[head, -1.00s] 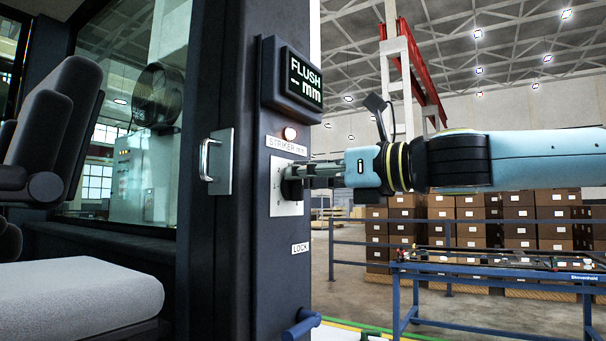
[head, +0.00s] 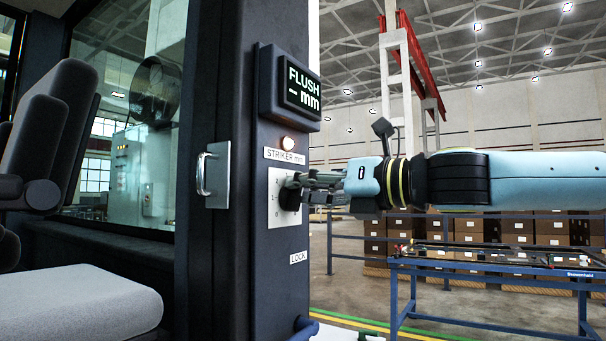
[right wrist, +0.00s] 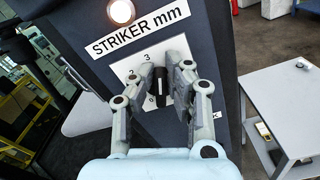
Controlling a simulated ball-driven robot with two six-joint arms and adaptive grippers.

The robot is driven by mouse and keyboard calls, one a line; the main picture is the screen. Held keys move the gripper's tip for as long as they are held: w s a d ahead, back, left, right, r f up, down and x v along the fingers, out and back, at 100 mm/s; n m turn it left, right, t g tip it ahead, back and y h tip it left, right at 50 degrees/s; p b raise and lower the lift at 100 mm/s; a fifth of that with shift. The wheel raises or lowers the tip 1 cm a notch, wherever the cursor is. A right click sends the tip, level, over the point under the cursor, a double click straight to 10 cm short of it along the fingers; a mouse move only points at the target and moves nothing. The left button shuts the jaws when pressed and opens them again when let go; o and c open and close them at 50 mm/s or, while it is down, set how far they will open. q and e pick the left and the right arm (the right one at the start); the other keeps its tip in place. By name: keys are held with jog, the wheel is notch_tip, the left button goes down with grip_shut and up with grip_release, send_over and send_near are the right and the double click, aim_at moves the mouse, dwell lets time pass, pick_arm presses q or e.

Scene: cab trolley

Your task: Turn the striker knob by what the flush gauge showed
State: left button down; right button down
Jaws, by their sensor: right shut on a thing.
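The striker knob (head: 289,195) is a dark round knob on a white scale plate (head: 274,213) on the door post. In the right wrist view the knob (right wrist: 159,86) shows a pale pointer line, and the digit 3 is readable above it. My right gripper (head: 300,190) reaches in from the right and is shut on the knob, with one finger on either side. The fingers hide part of the scale. The flush gauge display (head: 301,90) above reads "FLUSH – mm", a dash with no number. My left gripper is not in view.
A lit lamp (head: 288,143) sits above the STRIKER mm label (head: 285,156). A LOCK label (head: 298,258) is below the plate. A door handle (head: 213,175) stands left of the post. A blue-framed bench (head: 490,272) is at right.

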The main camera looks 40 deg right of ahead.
jog(key=shift+w+d+f+m+p, duration=0.2)
jog(key=shift+m+p, duration=0.7)
jog(key=shift+m, duration=1.35)
jog(key=shift+s+d+f+m+p, duration=0.15)
jog(key=shift+f+m+p, duration=0.5)
jog(key=shift+m, duration=1.65)
jog(key=shift+w+d+f+m+p, duration=0.1)
jog(key=shift+w+d+m+p, duration=0.15)
jog(key=shift+m+p, duration=1.45)
jog(key=shift+m+b, duration=0.6)
jog(key=shift+m, duration=0.05)
jog(key=c, duration=1.4)
grip_release()
jog(key=shift+o, duration=0.2)
